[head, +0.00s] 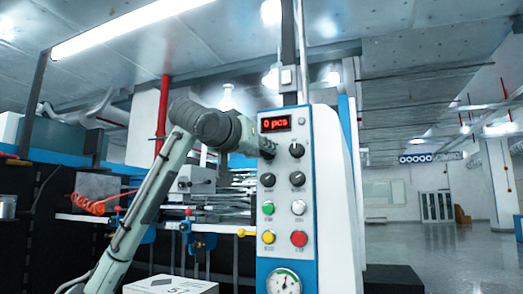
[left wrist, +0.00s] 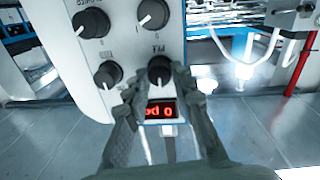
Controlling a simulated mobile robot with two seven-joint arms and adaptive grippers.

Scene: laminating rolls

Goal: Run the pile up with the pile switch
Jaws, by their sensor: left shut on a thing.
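The control panel (head: 283,222) stands upright in the middle of the head view, white with a blue edge. Its red display (head: 274,123) reads "0 pcs". The pile switch (left wrist: 159,68) is a black rotary knob just under the display, at the panel's upper left. My left gripper (head: 264,148) reaches it from the left and is shut on it. In the left wrist view, which is upside down, the two fingers (left wrist: 158,86) lie on either side of the knob. My right gripper is in neither view.
Close to the pile switch are other black knobs (head: 297,150), with a green button (head: 268,208), a white, a yellow and a red button (head: 298,239) below. A gauge (head: 283,281) is lowest. A box (head: 170,285) stands lower left. Open floor lies right.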

